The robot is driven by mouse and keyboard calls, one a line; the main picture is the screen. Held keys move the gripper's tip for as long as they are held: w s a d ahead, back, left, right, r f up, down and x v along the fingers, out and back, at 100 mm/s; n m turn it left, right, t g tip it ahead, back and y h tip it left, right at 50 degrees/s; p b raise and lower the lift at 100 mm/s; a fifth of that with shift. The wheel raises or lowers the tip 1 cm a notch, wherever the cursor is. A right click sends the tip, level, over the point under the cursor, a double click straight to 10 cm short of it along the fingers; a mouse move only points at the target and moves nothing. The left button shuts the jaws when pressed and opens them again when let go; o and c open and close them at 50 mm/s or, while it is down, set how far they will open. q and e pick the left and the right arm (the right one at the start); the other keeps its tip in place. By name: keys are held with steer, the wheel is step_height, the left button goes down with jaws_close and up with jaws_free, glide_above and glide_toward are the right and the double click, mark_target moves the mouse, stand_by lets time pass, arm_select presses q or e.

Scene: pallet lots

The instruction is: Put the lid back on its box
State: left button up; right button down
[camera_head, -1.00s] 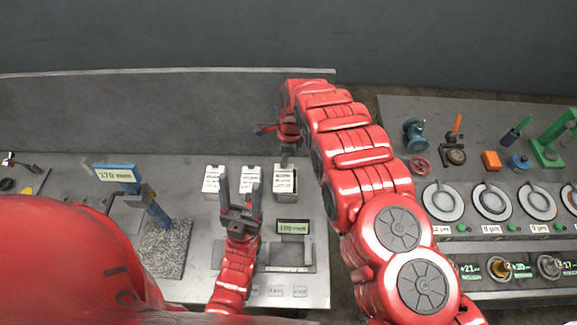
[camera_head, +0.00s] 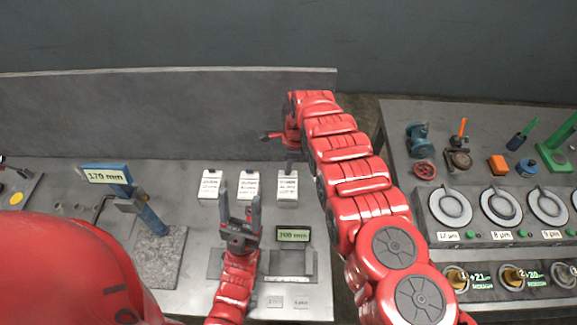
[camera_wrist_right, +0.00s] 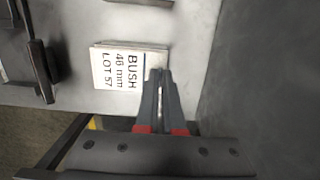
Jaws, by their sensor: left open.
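Three white labelled boxes stand in a row on the grey bench: the left box (camera_head: 210,185), the middle box (camera_head: 249,186) and the right box (camera_head: 287,187). My right gripper (camera_head: 289,167) is at the back of the right box. In the right wrist view, the white lid (camera_wrist_right: 118,70) reads "BUSH 46 mm LOT 57". My right gripper (camera_wrist_right: 159,78) is closed at the lid's edge, its fingertips hiding what they grip. The lid lies over the box with a thin second edge showing; I cannot tell whether it is fully seated. My left gripper (camera_head: 240,198) is open and empty, in front of the middle box.
A display (camera_head: 293,235) stands in front of the right box. A blue height gauge (camera_head: 120,185) stands on a granite block (camera_head: 155,260) at left. A grey back panel (camera_head: 150,115) rises behind the bench. A second bench at right holds dials and tools.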

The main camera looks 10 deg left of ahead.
steer(key=shift+w+f+b, duration=0.1)
steer(key=shift+f+b, duration=0.25)
steer(key=shift+f, duration=0.15)
steer(key=c, duration=1)
jaws_free()
steer(key=shift+c, duration=0.2)
steer(key=shift+r, duration=0.15)
steer(key=shift+r+p, duration=0.35)
steer(key=shift+p, duration=0.15)
steer(key=shift+r+p, duration=0.45)
steer(key=shift+r, duration=0.05)
step_height(320, 180, up, 11)
steer(key=d, duration=0.1)
steer(key=shift+d+r, duration=0.2)
